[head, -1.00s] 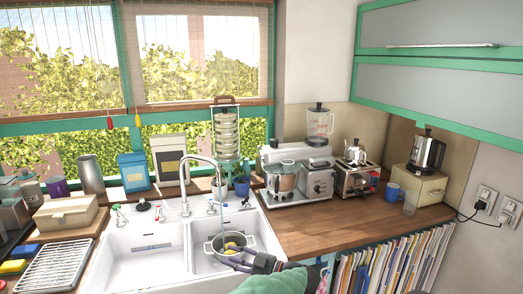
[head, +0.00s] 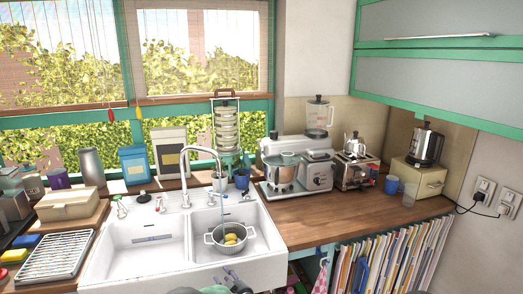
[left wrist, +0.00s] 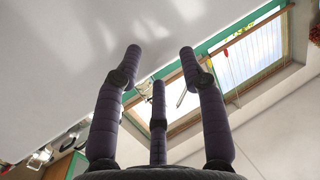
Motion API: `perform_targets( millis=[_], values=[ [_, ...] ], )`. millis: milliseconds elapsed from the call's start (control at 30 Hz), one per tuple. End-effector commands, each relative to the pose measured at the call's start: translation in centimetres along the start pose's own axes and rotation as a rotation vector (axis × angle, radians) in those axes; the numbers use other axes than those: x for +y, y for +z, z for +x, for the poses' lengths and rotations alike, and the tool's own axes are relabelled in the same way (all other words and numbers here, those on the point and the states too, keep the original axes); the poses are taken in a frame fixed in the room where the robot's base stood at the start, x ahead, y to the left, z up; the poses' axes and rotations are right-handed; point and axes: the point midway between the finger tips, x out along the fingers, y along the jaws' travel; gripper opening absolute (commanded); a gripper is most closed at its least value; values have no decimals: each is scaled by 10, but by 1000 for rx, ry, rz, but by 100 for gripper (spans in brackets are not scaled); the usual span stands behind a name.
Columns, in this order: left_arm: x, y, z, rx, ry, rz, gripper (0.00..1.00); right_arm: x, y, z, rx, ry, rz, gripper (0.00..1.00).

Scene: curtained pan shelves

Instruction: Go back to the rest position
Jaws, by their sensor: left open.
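My left gripper (head: 233,277) shows at the bottom edge of the head view, in front of the sink's front wall and below the pot. Only a small part of it shows there. In the left wrist view its dark fingers (left wrist: 160,62) are spread apart with nothing between them. The metal pot (head: 214,239) stands in the right basin of the white sink (head: 135,274), with yellow items (head: 231,238) inside it. The gripper is apart from the pot. My right gripper cannot be made out.
The tap (head: 186,150) arches over the sink. A drying rack (head: 55,256) lies at the left. Files (head: 395,262) fill a shelf below. The counter's front is clear.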

Motion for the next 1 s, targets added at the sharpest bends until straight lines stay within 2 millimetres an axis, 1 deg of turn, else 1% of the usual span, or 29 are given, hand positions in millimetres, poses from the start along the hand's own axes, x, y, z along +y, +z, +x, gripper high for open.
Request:
perform_targets(
  millis=[33, 67, 100, 133, 167, 200, 233, 267, 300, 367, 400, 467, 500, 567, 600, 633, 700, 800, 900, 1000],
  values=[
    [-8, 35, 3, -59, 56, 17, 41, 3, 0, 8, 0, 0, 0, 36],
    [-11, 54, 2, -98, 97, 23, 41, 4, 0, 11, 0, 0, 0, 36],
    [-16, 79, 0, -155, 147, 28, 41, 5, 0, 14, 0, 0, 0, 36],
    [-20, 100, -4, -203, 185, 34, 41, 6, 0, 17, -1, 0, 0, 36],
    [-25, 120, -9, -254, 223, 38, 41, 7, 0, 20, -1, 0, 0, 36],
    [-33, 148, -19, -329, 271, 43, 41, 8, -1, 24, -1, 0, 0, 36],
    [-40, 169, -27, -386, 304, 46, 41, 9, -1, 26, -1, 0, 0, 36],
    [-47, 188, -37, -445, 335, 49, 41, 10, -1, 29, -1, 0, 0, 36],
    [-57, 213, -52, -524, 373, 53, 41, 12, -1, 32, -1, 0, 0, 36],
    [-74, 247, -79, -646, 423, 56, 41, 13, -1, 37, -1, 0, 0, 36],
    [-85, 268, -98, -726, 451, 58, 41, 14, -1, 40, -1, 0, 0, 36],
    [-104, 295, -130, -850, 488, 61, 41, 16, -1, 45, -1, 0, 0, 36],
    [-118, 311, -152, -931, 508, 62, 41, 17, -2, 48, -1, 0, 0, 36],
    [-137, 331, -186, -1051, 534, 65, 41, 18, -2, 52, 0, 0, 0, 36],
    [-150, 341, -208, -1125, 547, 67, 41, 19, -2, 54, 0, 0, 0, 36],
    [-159, 348, -224, -1177, 556, 69, 41, 20, -2, 56, 0, 0, 0, 36],
    [-178, 358, -257, -1284, 571, 73, 41, 21, -2, 59, 0, 0, 0, 36],
    [-198, 364, -292, -1393, 585, 79, 41, 22, -2, 62, -1, 0, 0, 36],
    [-209, 366, -311, -1454, 591, 82, 41, 22, -2, 63, 0, 0, 0, 36],
    [-213, 366, -319, -1477, 594, 85, 41, 23, -2, 63, 0, 0, 0, 36]
  ],
)
